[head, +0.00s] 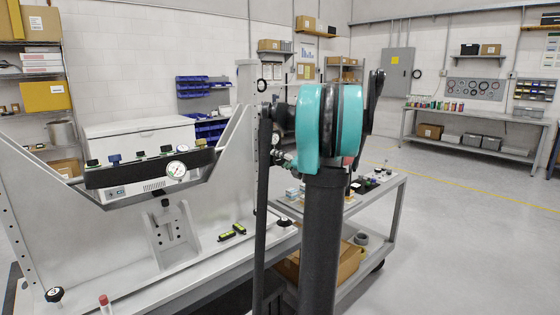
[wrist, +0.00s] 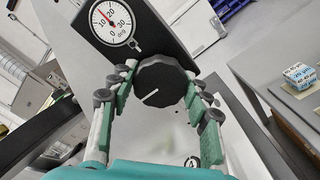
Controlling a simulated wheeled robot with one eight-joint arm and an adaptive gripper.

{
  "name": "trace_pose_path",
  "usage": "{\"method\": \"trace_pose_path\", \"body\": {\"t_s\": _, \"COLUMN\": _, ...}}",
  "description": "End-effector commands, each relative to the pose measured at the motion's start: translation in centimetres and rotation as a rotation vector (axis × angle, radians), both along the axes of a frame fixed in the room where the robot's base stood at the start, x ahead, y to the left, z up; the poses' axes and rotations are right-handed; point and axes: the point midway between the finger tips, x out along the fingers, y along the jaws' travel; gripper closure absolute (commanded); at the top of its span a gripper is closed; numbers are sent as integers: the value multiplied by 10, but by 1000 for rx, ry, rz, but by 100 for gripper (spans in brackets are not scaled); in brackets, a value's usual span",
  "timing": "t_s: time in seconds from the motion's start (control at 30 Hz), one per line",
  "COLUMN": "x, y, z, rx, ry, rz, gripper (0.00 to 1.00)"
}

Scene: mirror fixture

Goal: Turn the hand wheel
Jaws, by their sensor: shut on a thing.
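In the wrist view, a black, scalloped hand wheel (wrist: 172,76) with a white line on its face sits between the fingers of my gripper (wrist: 164,86). In the head view my teal arm covers much of the middle, and the wheel cannot be made out.
A grey fixture frame with a dark bar (head: 110,178) and another gauge (head: 176,170) stands at the left in the head view. A cart (head: 350,211) with small items is behind my arm. In the wrist view a blue and white box (wrist: 299,75) lies at right. Open floor is at right.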

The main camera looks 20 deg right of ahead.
Motion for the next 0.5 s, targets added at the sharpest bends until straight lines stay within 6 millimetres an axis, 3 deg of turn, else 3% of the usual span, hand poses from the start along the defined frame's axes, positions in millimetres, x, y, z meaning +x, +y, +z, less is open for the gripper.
{"method": "trace_pose_path", "body": {"t_s": 0.5, "x": -1, "y": 1, "z": -1, "rx": 363, "ry": 135, "rz": 1, "gripper": 81}}
